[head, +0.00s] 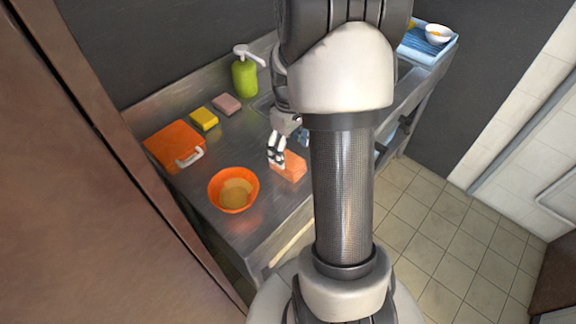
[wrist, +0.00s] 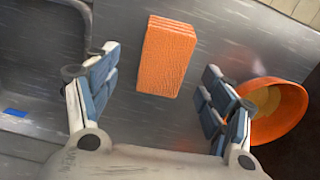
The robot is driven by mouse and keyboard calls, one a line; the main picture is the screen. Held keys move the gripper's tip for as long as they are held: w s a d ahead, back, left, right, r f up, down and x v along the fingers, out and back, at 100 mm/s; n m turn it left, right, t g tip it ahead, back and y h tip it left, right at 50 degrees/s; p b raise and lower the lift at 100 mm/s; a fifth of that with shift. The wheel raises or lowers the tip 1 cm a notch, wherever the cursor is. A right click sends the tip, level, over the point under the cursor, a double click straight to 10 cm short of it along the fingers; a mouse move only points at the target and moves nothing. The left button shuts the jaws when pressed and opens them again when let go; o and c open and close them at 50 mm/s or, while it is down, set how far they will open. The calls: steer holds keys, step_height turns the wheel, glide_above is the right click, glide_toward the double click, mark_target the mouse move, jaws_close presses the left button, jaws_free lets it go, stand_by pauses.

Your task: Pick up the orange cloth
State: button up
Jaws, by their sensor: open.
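The orange cloth (head: 290,167) is a folded, textured block lying on the steel counter near its front edge. In the wrist view the orange cloth (wrist: 167,56) lies ahead of the fingers, near the middle between their lines. My gripper (head: 278,158) hangs just behind and left of the cloth in the head view. In the wrist view my gripper (wrist: 160,92) is open, with blue-padded fingers wide apart and nothing between them. My arm hides part of the counter to the right of the cloth in the head view.
An orange bowl (head: 234,190) with tan contents stands left of the cloth, close to one finger in the wrist view. An orange box with a handle (head: 175,147), a yellow sponge (head: 204,119), a pink sponge (head: 227,104) and a green pump bottle (head: 245,77) stand farther back.

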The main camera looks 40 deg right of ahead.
mark_target(288, 159)
steer(key=f, duration=0.1)
steer(key=f+b, duration=0.1)
steer(key=f, duration=0.1)
steer(key=f+b, duration=0.1)
steer(key=f, duration=0.1)
steer(key=shift+a+f, duration=0.1)
steer(key=shift+a, duration=0.15)
steer(key=shift+s, duration=0.1)
steer(key=shift+c, duration=0.4)
steer(key=c, duration=1.1)
